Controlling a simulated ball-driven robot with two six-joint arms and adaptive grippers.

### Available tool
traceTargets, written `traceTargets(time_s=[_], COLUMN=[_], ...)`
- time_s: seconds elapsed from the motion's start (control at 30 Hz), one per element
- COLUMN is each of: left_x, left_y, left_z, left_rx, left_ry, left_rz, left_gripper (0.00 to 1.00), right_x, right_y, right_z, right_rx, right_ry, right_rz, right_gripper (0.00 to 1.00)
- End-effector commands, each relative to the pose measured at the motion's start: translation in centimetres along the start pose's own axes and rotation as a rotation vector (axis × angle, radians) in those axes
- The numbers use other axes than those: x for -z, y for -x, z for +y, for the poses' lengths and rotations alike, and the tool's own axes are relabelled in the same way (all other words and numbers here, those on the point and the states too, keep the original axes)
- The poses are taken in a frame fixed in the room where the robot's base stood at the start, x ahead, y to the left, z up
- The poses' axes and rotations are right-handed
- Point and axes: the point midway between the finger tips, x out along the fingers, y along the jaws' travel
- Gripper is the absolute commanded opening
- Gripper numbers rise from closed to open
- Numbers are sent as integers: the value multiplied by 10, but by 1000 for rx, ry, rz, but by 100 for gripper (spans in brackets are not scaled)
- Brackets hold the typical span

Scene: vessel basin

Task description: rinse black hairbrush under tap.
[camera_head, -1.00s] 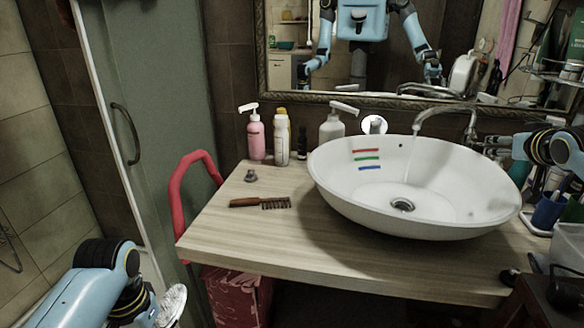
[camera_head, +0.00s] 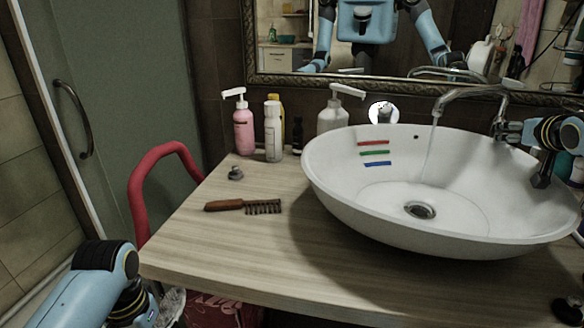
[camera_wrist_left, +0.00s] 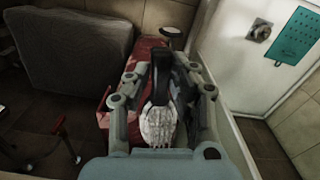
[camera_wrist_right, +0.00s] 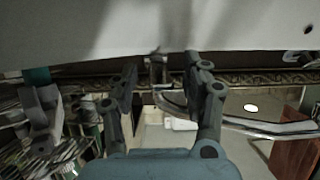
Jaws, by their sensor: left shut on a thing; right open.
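My left gripper (camera_wrist_left: 160,88) is shut on a black-handled brush with a pale, bristled oval head (camera_wrist_left: 158,124), which I take to be the black hairbrush. Its head points down; in the head view it is mostly hidden low at the left, beside my left arm. The tap (camera_head: 466,92) arches over the white basin (camera_head: 350,200), and a thin stream of water (camera_head: 431,150) falls into it. My right gripper (camera_head: 527,152) is open beside the tap's base at the basin's right rim. It also shows open in the right wrist view (camera_wrist_right: 164,72).
A pink pump bottle (camera_head: 243,130) and other bottles stand at the back. A red curved rail (camera_head: 140,190) is at the counter's left. A framed mirror (camera_head: 300,50) hangs behind.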

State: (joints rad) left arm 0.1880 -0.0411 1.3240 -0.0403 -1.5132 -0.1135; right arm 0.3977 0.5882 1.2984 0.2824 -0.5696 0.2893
Motion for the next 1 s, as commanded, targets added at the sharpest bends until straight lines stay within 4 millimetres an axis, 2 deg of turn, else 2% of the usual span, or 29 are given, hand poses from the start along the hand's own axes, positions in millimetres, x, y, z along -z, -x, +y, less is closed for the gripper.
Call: traceTargets(time_s=[0.27, 0.63, 1.0], left_x=[0, 0, 0], left_y=[-1, -1, 1], left_z=[0, 0, 0], left_rx=[0, 0, 0], left_ry=[0, 0, 0], left_rz=[0, 0, 0], left_gripper=[0, 0, 0], right_x=[0, 0, 0], right_y=[0, 0, 0], right_z=[0, 0, -1], right_rx=[0, 0, 1], right_ry=[0, 0, -2], right_rz=[1, 1, -2], right_gripper=[48, 1, 0])
